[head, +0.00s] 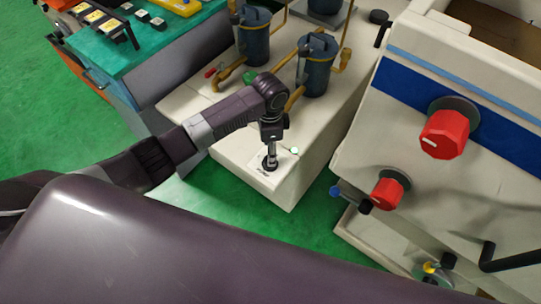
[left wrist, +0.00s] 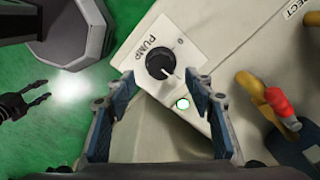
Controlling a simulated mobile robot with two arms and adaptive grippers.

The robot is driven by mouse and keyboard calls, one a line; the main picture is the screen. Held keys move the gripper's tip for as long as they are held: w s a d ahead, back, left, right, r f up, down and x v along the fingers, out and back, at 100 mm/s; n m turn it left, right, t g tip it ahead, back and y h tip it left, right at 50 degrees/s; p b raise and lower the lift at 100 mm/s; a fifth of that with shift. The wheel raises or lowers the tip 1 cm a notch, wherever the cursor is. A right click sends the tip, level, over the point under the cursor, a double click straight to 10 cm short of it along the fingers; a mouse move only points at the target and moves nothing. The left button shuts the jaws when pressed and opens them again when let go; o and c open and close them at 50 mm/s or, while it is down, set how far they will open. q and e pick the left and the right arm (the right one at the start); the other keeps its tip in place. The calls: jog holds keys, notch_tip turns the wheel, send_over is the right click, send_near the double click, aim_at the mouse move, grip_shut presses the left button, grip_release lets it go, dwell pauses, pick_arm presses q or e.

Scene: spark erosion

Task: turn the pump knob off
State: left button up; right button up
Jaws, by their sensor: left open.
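The black pump knob (left wrist: 161,61) sits on a white plate marked PUMP (left wrist: 192,44). Its white pointer line points to the lower right in the left wrist view. In the head view the knob (head: 269,164) is partly covered by my left gripper (head: 270,147), which points down just above it. In the left wrist view the left gripper (left wrist: 158,78) is open, its fingers spread wide with the knob beyond and between the tips. I cannot tell if they touch. A small dark gripper, seemingly my right (left wrist: 46,93), shows with its fingers apart over the floor.
A pale lamp with a green rim (left wrist: 183,103) sits beside the knob. A red-handled valve (left wrist: 280,102) and brass pipes stand nearby. Dark filter canisters (head: 317,67) rise behind the arm. A machine with large red knobs (head: 444,134) stands at right. Green floor lies between.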

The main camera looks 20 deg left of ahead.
pick_arm(q)
notch_tip(320, 180, down, 5)
jog(key=shift+f, duration=0.1)
dwell(0.3)
jog(key=shift+w, duration=0.1)
jog(key=c, duration=1.2)
jog(key=shift+o, duration=0.2)
